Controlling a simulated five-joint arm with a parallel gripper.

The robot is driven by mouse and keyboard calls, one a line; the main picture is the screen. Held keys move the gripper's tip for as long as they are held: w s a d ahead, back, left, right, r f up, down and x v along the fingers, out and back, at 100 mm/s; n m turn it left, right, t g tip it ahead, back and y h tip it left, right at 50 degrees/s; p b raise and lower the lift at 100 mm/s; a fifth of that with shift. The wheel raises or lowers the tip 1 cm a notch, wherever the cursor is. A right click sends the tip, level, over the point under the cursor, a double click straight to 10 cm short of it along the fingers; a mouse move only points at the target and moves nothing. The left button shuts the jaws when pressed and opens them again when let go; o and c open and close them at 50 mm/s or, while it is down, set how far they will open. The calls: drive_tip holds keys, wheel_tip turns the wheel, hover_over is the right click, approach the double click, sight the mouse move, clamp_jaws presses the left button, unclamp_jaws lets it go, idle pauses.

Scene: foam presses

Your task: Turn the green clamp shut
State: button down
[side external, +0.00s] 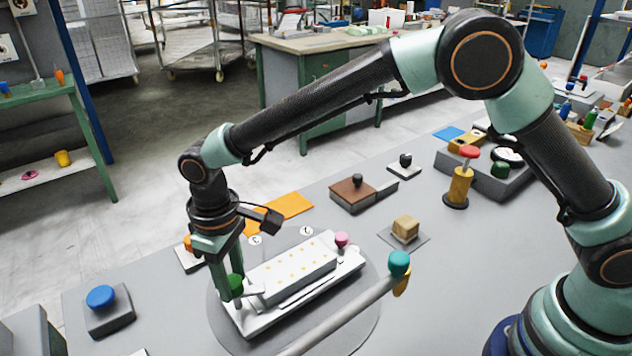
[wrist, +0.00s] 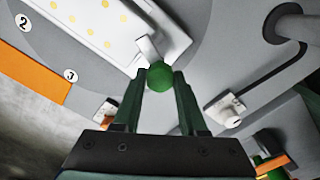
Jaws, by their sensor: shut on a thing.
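The green clamp (side external: 237,285) is a round green knob on a light grey arm at the near left end of the white press (side external: 350,261). In the wrist view the green knob (wrist: 160,72) sits between the fingertips, and its pale arm (wrist: 149,49) reaches toward the plate with yellow dots. My gripper (side external: 228,288) points down and is shut on the knob; it also shows in the wrist view (wrist: 162,84). A pink knob (side external: 341,239) stands at the far end of the press. The fingers partly hide the green knob in the side view.
A grey bar (side external: 340,314) with a teal knob (side external: 399,262) crosses in front of the press. A blue button (side external: 100,297) is at left. An orange sheet (side external: 285,207), a brown block (side external: 352,194) and a wooden block (side external: 405,228) lie behind and to the right.

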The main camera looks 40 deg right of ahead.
sight(232, 279)
drive_tip(key=shift+n, duration=2)
drive_tip(key=shift+c, duration=2.2)
unclamp_jaws()
wheel_tip(232, 279, up, 12)
drive_tip(key=shift+r, duration=0.1)
